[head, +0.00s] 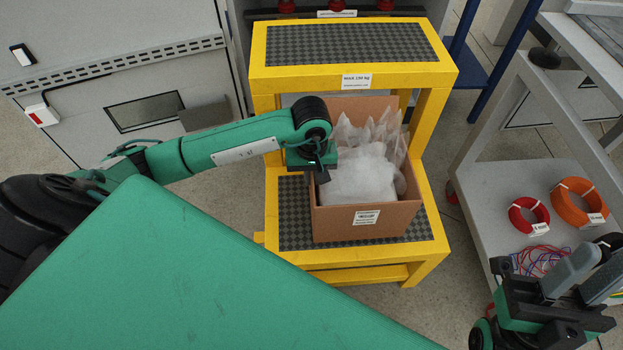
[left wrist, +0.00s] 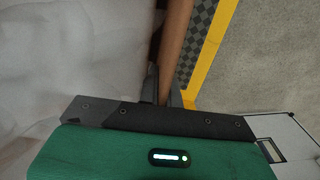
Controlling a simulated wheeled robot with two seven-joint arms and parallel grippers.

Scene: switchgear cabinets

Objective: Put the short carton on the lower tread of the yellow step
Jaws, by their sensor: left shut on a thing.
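The short carton (head: 335,222) is a brown open box with a white label, filled with clear plastic bags. In the head view it is upright over the lower tread (head: 295,215) of the yellow step (head: 435,215), within its edges. It looks set down on the tread, but a small gap underneath cannot be ruled out. My left gripper (head: 323,173) is shut on the carton's left wall, which also shows between the fingers in the left wrist view (left wrist: 174,50). My right gripper (head: 587,275) is open and empty at the lower right, away from the step.
The step's upper tread (head: 350,43) overhangs behind the carton. A grey cart (head: 490,165) on the right carries a red cable coil (head: 528,215) and an orange coil (head: 579,202). Grey cabinets (head: 60,90) stand at the left. Bare tread shows left of the carton.

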